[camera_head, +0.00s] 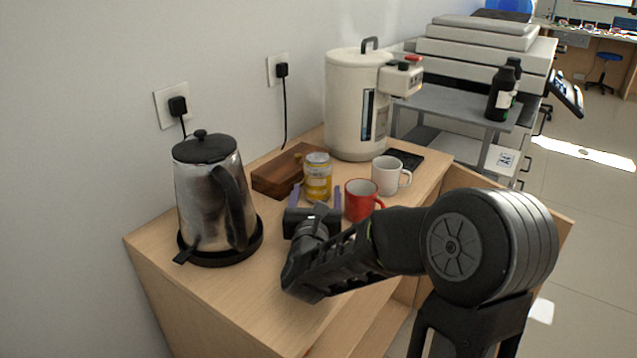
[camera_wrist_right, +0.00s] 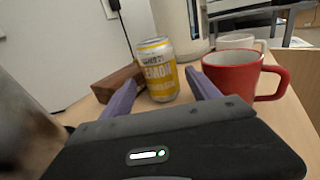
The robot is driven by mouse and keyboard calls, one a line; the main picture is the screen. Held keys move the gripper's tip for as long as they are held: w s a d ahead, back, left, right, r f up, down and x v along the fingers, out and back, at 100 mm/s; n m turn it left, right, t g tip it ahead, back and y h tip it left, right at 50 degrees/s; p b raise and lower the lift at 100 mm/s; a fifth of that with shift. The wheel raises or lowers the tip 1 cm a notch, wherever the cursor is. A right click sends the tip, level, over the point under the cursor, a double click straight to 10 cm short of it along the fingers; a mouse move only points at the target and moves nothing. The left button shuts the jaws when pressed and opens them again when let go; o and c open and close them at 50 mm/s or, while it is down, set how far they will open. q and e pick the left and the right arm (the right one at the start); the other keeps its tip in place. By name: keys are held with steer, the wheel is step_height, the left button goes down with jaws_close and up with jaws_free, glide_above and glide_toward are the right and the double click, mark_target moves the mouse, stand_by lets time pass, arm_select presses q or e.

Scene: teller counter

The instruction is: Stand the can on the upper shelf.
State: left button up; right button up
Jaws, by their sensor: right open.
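The can (camera_head: 317,178), yellow and white with a silver top, stands upright on the wooden cabinet top (camera_head: 262,293). In the right wrist view the can (camera_wrist_right: 157,70) stands ahead, between and just beyond the two purple fingers. My right gripper (camera_head: 314,194) is open, low over the top, with its fingers pointing at the can; it also shows in the right wrist view (camera_wrist_right: 163,97). I cannot tell whether a finger touches the can. My left gripper is not in view. A grey shelf (camera_head: 440,101) stands beyond the cabinet; whether it is the upper shelf is unclear.
A red mug (camera_head: 358,201) stands close right of the fingers, a white mug (camera_head: 386,176) behind it. A wooden box (camera_head: 273,177) lies left of the can. A kettle (camera_head: 207,195), a white dispenser (camera_head: 351,110) and dark bottles (camera_head: 498,98) stand around.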

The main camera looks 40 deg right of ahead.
mark_target(318, 177)
stand_by(0.3)
steer(key=shift+x, duration=1.25)
steer(key=shift+w, duration=0.1)
steer(key=shift+p+x, duration=0.45)
steer(key=shift+x, duration=2.15)
jaws_close()
